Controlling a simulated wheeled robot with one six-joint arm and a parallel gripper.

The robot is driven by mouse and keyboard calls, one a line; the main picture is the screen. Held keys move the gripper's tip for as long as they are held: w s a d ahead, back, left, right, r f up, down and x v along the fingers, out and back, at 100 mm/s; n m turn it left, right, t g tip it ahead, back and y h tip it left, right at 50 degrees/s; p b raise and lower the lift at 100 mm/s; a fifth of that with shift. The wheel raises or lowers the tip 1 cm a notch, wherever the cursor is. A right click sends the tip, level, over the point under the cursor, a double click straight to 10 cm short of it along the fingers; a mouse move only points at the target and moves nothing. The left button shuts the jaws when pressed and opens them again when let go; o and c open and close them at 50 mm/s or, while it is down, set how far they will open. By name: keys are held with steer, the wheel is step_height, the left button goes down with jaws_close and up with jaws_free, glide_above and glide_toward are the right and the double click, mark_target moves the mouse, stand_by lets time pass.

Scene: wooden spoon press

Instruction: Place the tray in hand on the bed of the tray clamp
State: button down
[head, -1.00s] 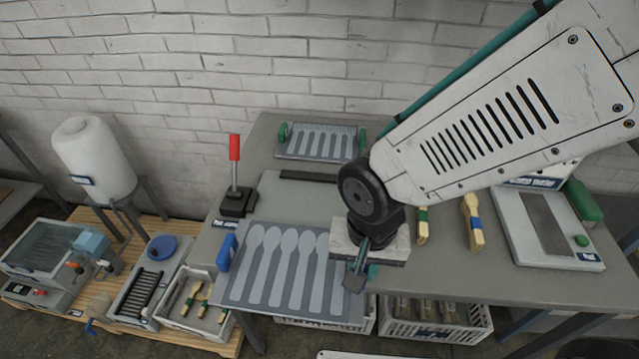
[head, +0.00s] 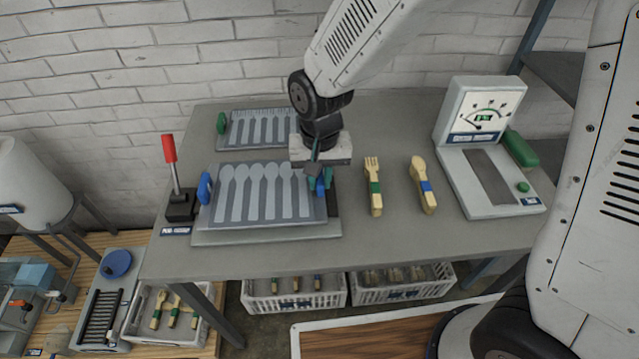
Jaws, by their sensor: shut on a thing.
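The tray in hand (head: 234,222) is a grey plate with several spoon-shaped hollows and a blue handle (head: 204,188) at its left end. My gripper (head: 319,182) is shut on the blue handle at its right end. The tray is over the bed of the tray clamp (head: 265,236), a grey plate on the table whose front and right edges show below it. I cannot tell whether tray and bed touch. The clamp's red-handled lever (head: 170,150) stands upright on a black base at the left, leaning slightly.
A second tray with green handles (head: 240,131) lies behind, partly hidden by my arm. A wooden fork (head: 373,187) and a wooden spoon (head: 423,186) lie to the right on the table (head: 395,245). A gauge device (head: 480,150) stands farther right. White crates (head: 293,297) sit below.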

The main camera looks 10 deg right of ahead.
steer(key=shift+w+d, duration=0.1)
steer(key=shift+w, duration=0.3)
step_height(320, 180, down, 4)
steer(key=shift+w+r, duration=0.15)
steer(key=shift+r, duration=0.05)
steer(key=c, duration=1.4)
jaws_free()
steer(key=shift+o, duration=0.2)
step_height(320, 180, up, 12)
steer(key=shift+d+r, duration=0.1)
